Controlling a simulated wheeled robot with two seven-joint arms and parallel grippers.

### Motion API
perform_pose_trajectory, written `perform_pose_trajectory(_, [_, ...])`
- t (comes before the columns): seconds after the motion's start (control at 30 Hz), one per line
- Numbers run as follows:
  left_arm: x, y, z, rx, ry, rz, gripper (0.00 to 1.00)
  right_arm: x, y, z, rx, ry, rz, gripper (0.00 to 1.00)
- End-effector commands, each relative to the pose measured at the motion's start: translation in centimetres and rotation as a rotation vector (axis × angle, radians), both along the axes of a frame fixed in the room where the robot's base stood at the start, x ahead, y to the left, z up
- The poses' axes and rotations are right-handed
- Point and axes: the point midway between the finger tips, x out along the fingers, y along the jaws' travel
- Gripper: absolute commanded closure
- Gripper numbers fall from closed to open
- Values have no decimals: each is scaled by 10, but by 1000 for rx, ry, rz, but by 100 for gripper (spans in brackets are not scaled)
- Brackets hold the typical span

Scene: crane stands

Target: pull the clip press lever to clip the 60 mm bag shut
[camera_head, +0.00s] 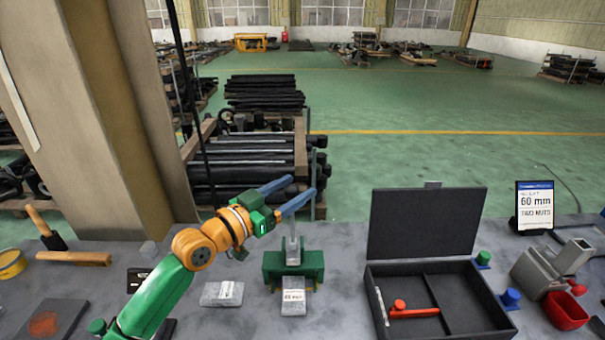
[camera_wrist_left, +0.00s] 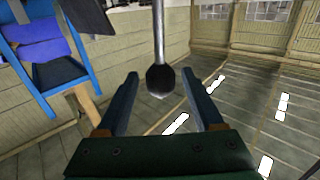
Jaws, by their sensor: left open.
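The green clip press (camera_head: 312,262) stands on the grey bench in the middle of the head view. Its grey lever (camera_head: 292,246) rises toward my left gripper's fingers, and its upper end is hidden there. A pale labelled bag (camera_head: 293,303) lies at the press's front. My left gripper (camera_head: 302,187) is open above the press, with its blue fingers pointing right. In the left wrist view the lever's rod (camera_wrist_left: 158,30) ends in a black ball knob (camera_wrist_left: 160,80), seen between the open fingers. I cannot tell whether they touch it. My right gripper is not in view.
Another labelled bag (camera_head: 222,294) lies left of the press. An open black case (camera_head: 427,225) with a red-handled tool (camera_head: 412,312) stands to the right. A sign (camera_head: 535,207) reads 60 mm, two nuts.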

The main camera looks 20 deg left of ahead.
Motion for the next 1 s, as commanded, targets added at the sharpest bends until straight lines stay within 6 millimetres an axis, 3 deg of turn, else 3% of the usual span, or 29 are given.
perform_pose_trajectory(0.17, [20, -11, 2, -1, 0, 1, 31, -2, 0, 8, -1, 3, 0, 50])
perform_pose_trajectory(0.4, [22, -12, -1, 0, 1, 0, 31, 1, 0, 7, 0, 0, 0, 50])
perform_pose_trajectory(0.43, [22, -12, -1, 0, 1, 0, 34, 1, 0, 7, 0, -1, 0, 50])
perform_pose_trajectory(0.6, [22, -12, -1, 0, 1, 1, 80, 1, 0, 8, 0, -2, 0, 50])
perform_pose_trajectory(0.7, [22, -12, -1, 1, 0, 1, 100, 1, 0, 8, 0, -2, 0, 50])
perform_pose_trajectory(1.0, [22, -12, 0, 1, 0, 1, 100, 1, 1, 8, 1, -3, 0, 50])
